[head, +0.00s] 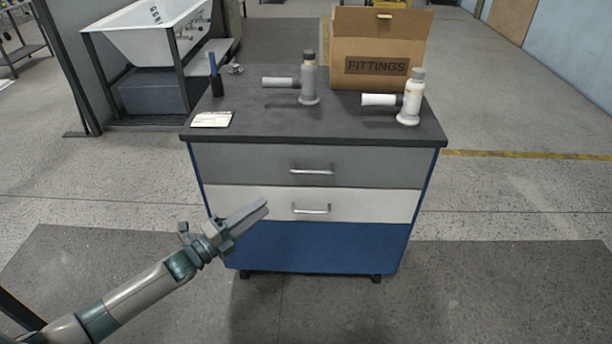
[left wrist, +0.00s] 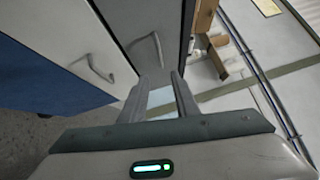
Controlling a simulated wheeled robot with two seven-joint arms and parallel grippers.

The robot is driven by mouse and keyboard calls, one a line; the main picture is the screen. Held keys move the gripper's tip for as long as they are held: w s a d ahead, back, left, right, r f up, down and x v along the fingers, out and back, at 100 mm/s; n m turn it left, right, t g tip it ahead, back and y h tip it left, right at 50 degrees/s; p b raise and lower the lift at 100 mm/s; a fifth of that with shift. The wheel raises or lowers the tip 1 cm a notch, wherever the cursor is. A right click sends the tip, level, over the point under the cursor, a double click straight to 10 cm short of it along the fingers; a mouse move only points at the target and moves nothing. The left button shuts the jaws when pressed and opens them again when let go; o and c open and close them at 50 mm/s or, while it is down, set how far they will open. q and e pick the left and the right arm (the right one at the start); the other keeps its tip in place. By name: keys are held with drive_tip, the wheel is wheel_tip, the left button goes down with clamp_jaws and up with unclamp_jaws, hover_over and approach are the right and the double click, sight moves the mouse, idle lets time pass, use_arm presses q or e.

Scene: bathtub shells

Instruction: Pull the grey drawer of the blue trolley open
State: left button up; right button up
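The blue trolley (head: 318,246) stands ahead with a dark top. Its grey drawer (head: 240,163) is the upper one, flush with the front, with a silver bar handle (head: 312,171). In the left wrist view the grey drawer (left wrist: 137,22) and its handle (left wrist: 157,46) show just beyond the fingers. My left gripper (head: 264,206) is in front of the trolley, lower and left of the grey drawer's handle. In the left wrist view its two fingers (left wrist: 161,80) stand apart with nothing between them. The gripper appears clear of the handle. My right gripper is not in view.
A white drawer (head: 248,202) with its own handle (head: 311,210) sits below the grey one, also shut. On top stand two grey-white bottle-like fittings (head: 309,82) (head: 411,100), a FITTINGS carton (head: 378,45) and a card (head: 211,119). Floor beside the trolley is clear.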

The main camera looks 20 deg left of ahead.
use_arm(q)
drive_tip(key=p, duration=0.1)
approach(305, 176)
drive_tip(key=w+d+r, duration=0.3)
drive_tip(key=d+r, duration=0.2)
drive_tip(key=d, duration=0.1)
drive_tip(key=shift+w+d+r, duration=0.15)
drive_tip(key=shift+w+r, duration=0.1)
drive_tip(key=shift+w, duration=0.35)
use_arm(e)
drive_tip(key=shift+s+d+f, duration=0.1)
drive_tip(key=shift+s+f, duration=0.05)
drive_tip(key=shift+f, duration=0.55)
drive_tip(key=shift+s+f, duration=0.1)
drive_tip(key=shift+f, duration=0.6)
use_arm(q)
clamp_jaws()
